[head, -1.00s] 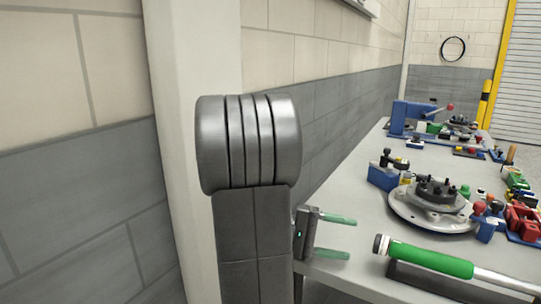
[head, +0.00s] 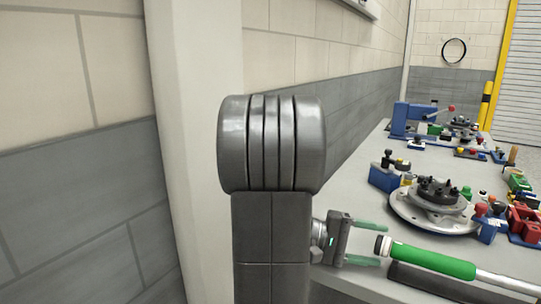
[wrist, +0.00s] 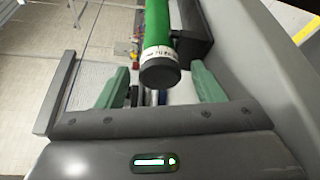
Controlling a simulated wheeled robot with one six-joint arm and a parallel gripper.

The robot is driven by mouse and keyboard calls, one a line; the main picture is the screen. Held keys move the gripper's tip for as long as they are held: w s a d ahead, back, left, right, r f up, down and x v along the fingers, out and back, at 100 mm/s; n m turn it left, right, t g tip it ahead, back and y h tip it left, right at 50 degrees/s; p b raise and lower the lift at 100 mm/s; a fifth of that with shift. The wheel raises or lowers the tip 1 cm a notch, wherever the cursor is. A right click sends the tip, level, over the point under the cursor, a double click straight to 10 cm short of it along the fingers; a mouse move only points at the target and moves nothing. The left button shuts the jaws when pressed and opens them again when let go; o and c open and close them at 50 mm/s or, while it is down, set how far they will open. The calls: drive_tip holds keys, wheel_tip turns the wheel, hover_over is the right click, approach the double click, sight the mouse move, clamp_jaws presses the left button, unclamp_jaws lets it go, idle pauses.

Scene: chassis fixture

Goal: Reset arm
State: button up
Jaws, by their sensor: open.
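My gripper (head: 377,243) is open at the near left end of the workbench in the head view, partly hidden behind my arm's links. Its two green fingers point right, toward the bench. In the wrist view my gripper (wrist: 160,88) shows its fingers spread wide with nothing held between them. A green-handled tool (head: 432,261) with a black end cap and a metal shaft lies just beyond the fingertips. In the wrist view the tool's capped end (wrist: 160,66) shows ahead of the gap between the fingers.
The grey workbench (head: 350,180) carries a round metal fixture (head: 435,205), a blue clamp block (head: 388,176) and a blue vise-like device (head: 412,118). Red and blue blocks (head: 524,219) stand at the right. A dark holder lies beside the tool. A wall and pale column stand left.

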drive_tip(key=v, duration=1.3)
drive_tip(key=shift+a+p, duration=0.35)
drive_tip(key=shift+a, duration=0.05)
drive_tip(key=x, duration=1.3)
drive_tip(key=shift+d+b, duration=0.3)
drive_tip(key=shift+b, duration=0.1)
drive_tip(key=shift+d+r+p, duration=0.15)
drive_tip(key=shift+r+p, duration=0.15)
drive_tip(key=shift+p, duration=0.35)
drive_tip(key=n+y+p, duration=0.1)
drive_tip(key=n+p, duration=0.1)
drive_tip(key=p, duration=0.3)
drive_tip(key=n+y+p, duration=0.1)
drive_tip(key=n+p, duration=0.1)
drive_tip(key=p, duration=0.3)
drive_tip(key=shift+w+r+g, duration=0.1)
drive_tip(key=shift+r+g, duration=0.05)
drive_tip(key=shift+g, duration=0.15)
drive_tip(key=n+g+y+p, duration=0.1)
drive_tip(key=n+p, duration=0.1)
drive_tip(key=p, duration=0.5)
drive_tip(key=shift+w+r+n, duration=0.1)
drive_tip(key=shift+n, duration=0.2)
drive_tip(key=shift+y+p, duration=0.3)
drive_tip(key=shift+p, duration=0.5)
drive_tip(key=shift+f+n+g+p, duration=0.25)
drive_tip(key=shift+n+g+p, duration=0.05)
drive_tip(key=shift+n+p, duration=0.1)
